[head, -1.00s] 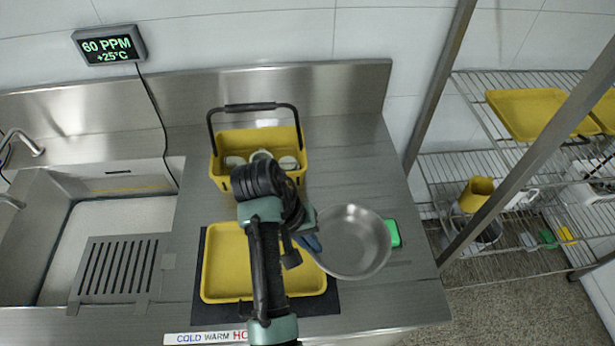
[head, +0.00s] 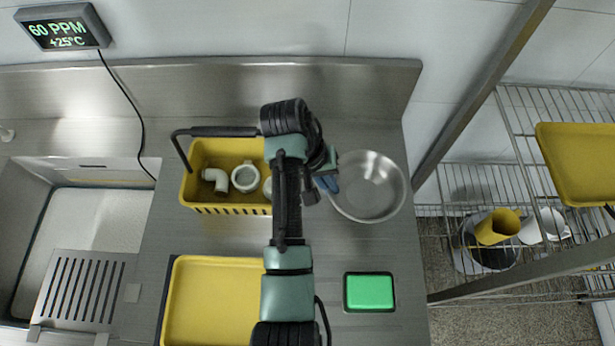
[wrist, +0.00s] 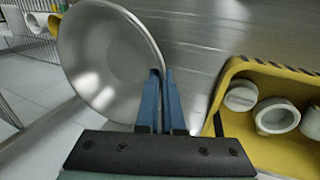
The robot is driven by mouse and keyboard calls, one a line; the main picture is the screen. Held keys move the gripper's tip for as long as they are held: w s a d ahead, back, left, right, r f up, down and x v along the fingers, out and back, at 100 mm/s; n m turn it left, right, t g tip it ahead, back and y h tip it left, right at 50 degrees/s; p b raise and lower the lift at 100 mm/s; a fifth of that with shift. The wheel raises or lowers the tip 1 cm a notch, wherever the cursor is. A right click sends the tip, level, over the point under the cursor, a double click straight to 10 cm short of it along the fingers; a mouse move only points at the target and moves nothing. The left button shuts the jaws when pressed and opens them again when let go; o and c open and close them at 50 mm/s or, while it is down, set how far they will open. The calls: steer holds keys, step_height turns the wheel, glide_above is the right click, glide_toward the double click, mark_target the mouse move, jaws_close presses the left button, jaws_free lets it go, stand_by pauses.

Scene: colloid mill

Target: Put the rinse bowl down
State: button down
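The rinse bowl (head: 372,188) is a round, shiny metal bowl at the right of the counter, to the right of the yellow caddy. My gripper (head: 328,180) is at its left rim, with blue fingers shut on the rim. In the wrist view the bowl (wrist: 108,60) fills the left, and the closed fingers (wrist: 161,95) pinch its edge. The bowl's opening faces up in the head view. I cannot tell whether its base touches the counter.
A yellow caddy (head: 200,200) with white fittings stands left of the bowl. A yellow tray (head: 215,300) lies at the front. A green pad (head: 369,291) lies front right, with bare counter (head: 385,245) between it and the bowl. A wire rack (head: 450,190) stands beyond the right edge.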

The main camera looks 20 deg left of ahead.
steer(key=shift+s+f, duration=0.15)
steer(key=shift+f, duration=3.65)
steer(key=shift+f, duration=0.1)
steer(key=c, duration=1.1)
jaws_free()
steer(key=shift+o, duration=0.2)
